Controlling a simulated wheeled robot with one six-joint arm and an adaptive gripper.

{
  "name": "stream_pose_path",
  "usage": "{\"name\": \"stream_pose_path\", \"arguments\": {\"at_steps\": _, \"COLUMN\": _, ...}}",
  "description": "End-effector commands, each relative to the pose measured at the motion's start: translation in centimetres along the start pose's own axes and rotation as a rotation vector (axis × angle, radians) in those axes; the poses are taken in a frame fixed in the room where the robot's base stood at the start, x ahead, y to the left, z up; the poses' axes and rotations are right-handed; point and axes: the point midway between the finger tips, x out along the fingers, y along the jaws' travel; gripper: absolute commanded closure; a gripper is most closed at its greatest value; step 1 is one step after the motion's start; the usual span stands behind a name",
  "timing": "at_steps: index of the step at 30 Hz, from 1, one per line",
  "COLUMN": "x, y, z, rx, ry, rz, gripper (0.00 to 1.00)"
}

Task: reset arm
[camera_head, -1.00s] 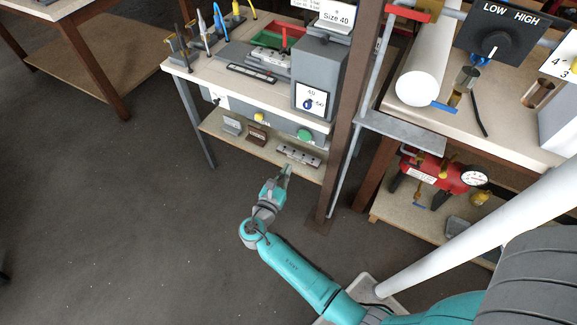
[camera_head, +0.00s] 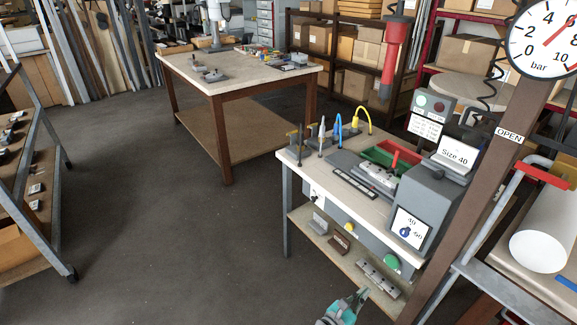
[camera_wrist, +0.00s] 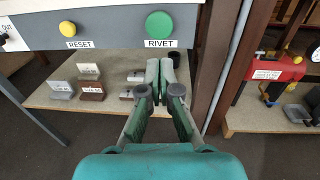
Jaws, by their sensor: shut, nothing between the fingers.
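My gripper (camera_head: 345,308) shows at the bottom edge of the head view, in front of the lower shelf of the riveting bench; the rest of my arm is out of that view. In the wrist view my gripper (camera_wrist: 163,66) has its teal fingers together with nothing between them. They point toward the bench's lower shelf (camera_wrist: 108,98), below the front panel with the green RIVET button (camera_wrist: 159,25) and the yellow RESET button (camera_wrist: 68,28). I cannot tell the exact gap between fingertips and shelf.
Small metal blocks (camera_wrist: 90,90) lie on the lower shelf. A brown post (camera_head: 470,165) stands right of the bench. A wooden table (camera_head: 228,85) stands behind, a wheeled rack (camera_head: 52,215) at left. The floor between is clear.

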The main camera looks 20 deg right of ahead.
Motion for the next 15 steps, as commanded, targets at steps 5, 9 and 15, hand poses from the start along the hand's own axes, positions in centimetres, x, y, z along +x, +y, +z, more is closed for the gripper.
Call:
{"name": "stream_pose_path", "arguments": {"at_steps": 5, "x": -0.4, "y": -1.0, "z": -1.3, "rx": 0.037, "ry": 0.041, "rz": 0.025, "gripper": 1.00}}
{"name": "stream_pose_path", "arguments": {"at_steps": 9, "x": -2.0, "y": -3.6, "z": -4.6, "rx": 0.159, "ry": 0.166, "rz": 0.092, "gripper": 1.00}}
{"name": "stream_pose_path", "arguments": {"at_steps": 15, "x": -6.3, "y": -8.3, "z": -9.2, "rx": 0.436, "ry": 0.421, "rz": 0.180, "gripper": 1.00}}
